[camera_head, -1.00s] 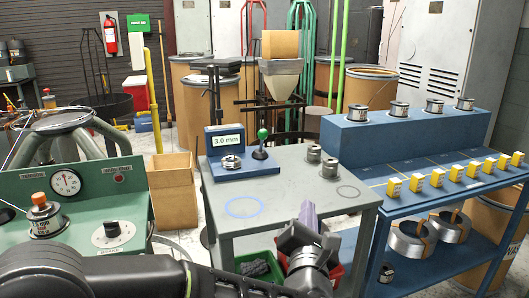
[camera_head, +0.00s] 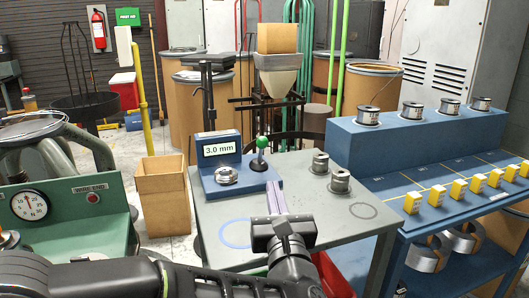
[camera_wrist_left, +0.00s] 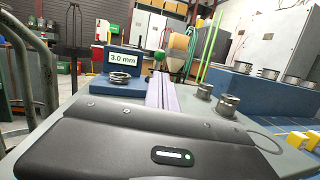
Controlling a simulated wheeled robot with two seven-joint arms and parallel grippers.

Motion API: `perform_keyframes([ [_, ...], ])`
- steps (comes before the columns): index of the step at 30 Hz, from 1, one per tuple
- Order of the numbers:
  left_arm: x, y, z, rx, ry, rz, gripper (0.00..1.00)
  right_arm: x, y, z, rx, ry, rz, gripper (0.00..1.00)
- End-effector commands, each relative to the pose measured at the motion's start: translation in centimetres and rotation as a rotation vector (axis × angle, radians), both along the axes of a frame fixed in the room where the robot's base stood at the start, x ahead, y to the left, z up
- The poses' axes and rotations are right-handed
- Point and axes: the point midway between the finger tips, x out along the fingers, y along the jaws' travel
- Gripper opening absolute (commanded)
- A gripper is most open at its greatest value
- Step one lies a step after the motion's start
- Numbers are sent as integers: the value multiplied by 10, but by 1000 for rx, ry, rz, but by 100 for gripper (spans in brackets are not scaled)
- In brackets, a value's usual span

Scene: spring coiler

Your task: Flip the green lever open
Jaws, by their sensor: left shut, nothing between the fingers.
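The green lever (camera_head: 262,142) is a green ball on a short dark stem, standing upright on the right part of a blue gauge (camera_head: 207,181) with a "3.0 mm" display. It also shows in the left wrist view (camera_wrist_left: 159,55). A round metal piece (camera_head: 227,174) sits on the gauge left of the lever. My left gripper (camera_head: 276,197) is shut and empty, its pale purple fingers pointing at the gauge from the near side, just below the lever in the picture. In the left wrist view the fingers (camera_wrist_left: 163,94) point toward the lever. My right gripper is not in view.
The gauge stands on a grey table (camera_head: 330,222). Two metal spools (camera_head: 340,181) stand right of my gripper. A blue rack (camera_head: 400,135) with wire spools and yellow tags is at the right. A green machine (camera_head: 80,225) is at the left, with a cardboard box (camera_head: 162,195) beside it.

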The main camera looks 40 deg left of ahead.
Motion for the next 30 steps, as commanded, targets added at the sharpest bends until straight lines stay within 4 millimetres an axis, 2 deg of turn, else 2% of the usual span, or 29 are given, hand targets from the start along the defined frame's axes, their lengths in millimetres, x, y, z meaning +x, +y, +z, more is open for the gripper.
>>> perform_keyframes([
  [5,2,1,1,1,1,0,0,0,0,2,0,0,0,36],
  [11,13,12,5,0,4,2,0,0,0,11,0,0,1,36],
  [13,19,19,8,1,3,3,0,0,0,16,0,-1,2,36],
  [24,71,69,18,0,2,3,0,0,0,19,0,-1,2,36],
  [30,92,89,24,1,3,1,0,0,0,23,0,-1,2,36],
])
